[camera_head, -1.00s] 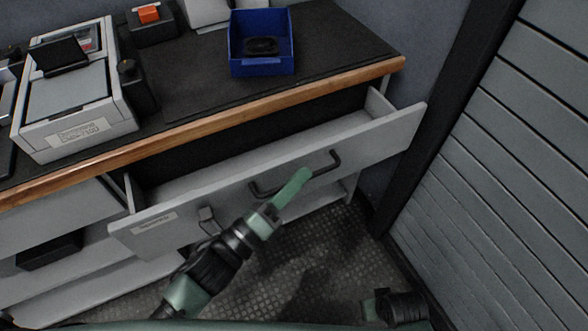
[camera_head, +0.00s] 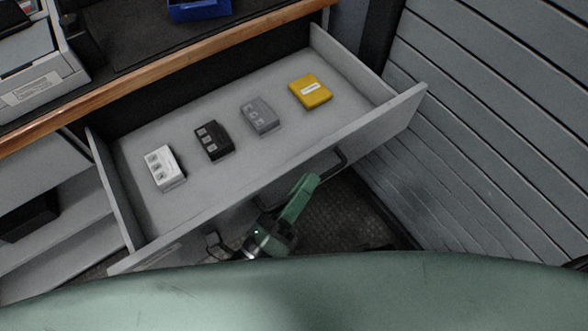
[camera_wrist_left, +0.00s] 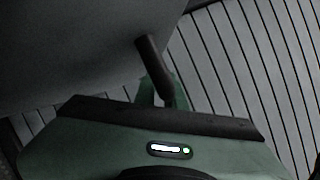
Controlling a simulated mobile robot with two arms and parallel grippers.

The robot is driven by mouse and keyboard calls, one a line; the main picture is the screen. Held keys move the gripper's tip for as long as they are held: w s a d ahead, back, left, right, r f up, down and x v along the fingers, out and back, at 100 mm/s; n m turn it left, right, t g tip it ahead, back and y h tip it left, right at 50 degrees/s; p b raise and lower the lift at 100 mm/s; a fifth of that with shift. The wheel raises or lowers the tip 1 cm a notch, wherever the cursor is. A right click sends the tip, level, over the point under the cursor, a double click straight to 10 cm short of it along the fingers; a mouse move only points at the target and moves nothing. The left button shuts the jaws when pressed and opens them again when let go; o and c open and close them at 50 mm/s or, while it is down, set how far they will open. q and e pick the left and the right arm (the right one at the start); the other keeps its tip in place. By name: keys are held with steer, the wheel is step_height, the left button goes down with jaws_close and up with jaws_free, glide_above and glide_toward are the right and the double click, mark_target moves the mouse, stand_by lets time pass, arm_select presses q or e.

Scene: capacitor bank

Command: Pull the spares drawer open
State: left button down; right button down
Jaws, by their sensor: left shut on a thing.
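The spares drawer (camera_head: 210,215) is pulled well out from under the wooden-edged bench, so its inside shows in the head view. Its dark bar handle (camera_head: 335,163) is on the front panel, partly hidden by the panel's top edge and my gripper. My green left gripper (camera_head: 303,188) is at the handle and shut on it. In the left wrist view the dark handle bar (camera_wrist_left: 152,65) runs down to the green finger (camera_wrist_left: 146,92). My right gripper is not in view.
In the drawer lie a white block (camera_head: 165,167), a black block (camera_head: 213,140), a grey block (camera_head: 260,115) and a yellow block (camera_head: 310,91). A blue bin (camera_head: 198,9) stands on the bench. A slatted grey wall (camera_head: 480,130) is close at the right.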

arm_select(q)
steer(key=shift+s+d, duration=0.2)
steer(key=shift+s, duration=0.15)
steer(key=c, duration=1.8)
jaws_free()
steer(key=shift+o, duration=0.2)
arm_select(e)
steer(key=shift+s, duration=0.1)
arm_select(q)
steer(key=shift+s+a, duration=0.1)
